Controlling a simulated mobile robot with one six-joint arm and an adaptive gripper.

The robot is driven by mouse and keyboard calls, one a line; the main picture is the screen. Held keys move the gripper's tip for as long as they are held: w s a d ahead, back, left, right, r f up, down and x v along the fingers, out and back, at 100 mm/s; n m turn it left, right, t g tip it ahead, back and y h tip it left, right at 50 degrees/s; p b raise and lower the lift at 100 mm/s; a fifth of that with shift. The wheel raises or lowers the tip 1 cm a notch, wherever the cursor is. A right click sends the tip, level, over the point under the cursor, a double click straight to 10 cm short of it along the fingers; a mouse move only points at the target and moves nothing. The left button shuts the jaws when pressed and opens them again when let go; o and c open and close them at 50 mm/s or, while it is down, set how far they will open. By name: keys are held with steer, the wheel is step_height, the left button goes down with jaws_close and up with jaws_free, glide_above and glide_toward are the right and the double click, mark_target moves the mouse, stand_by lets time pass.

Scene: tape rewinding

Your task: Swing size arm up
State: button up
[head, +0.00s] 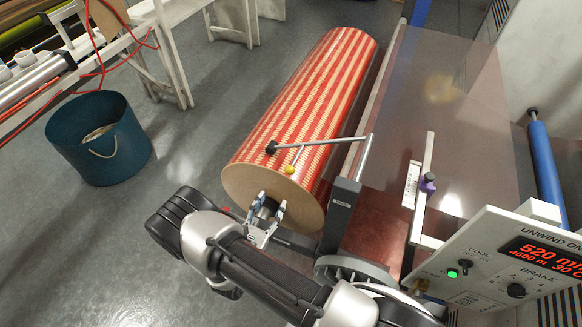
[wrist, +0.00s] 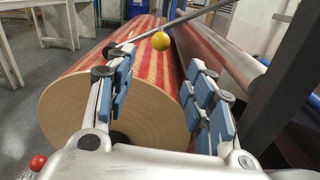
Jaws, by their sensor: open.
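The size arm (head: 330,142) is a thin grey rod from a dark bracket (head: 340,205), reaching left over the striped roll (head: 310,105). Its black tip is at the roll's surface; I cannot tell if it touches. A yellow ball (head: 290,169) sits on a short stem from the rod. In the wrist view the ball (wrist: 161,40) shows ahead, beyond and between my fingertips, with the rod (wrist: 195,18) crossing above. My gripper (head: 266,212) is open and empty in front of the roll's near end, below the ball. It also shows in the wrist view (wrist: 158,64).
A control panel (head: 500,262) with a red display stands at the lower right. A brown plate (head: 440,110) lies right of the roll. A blue bucket (head: 100,140) stands on the floor at left. A red ball (wrist: 38,162) shows at lower left in the wrist view.

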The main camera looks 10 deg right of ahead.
mark_target(292, 165)
steer(key=b+x, duration=0.3)
steer(key=x, duration=1.4)
steer(key=shift+c, duration=0.5)
steer(key=shift+s, duration=0.1)
jaws_close()
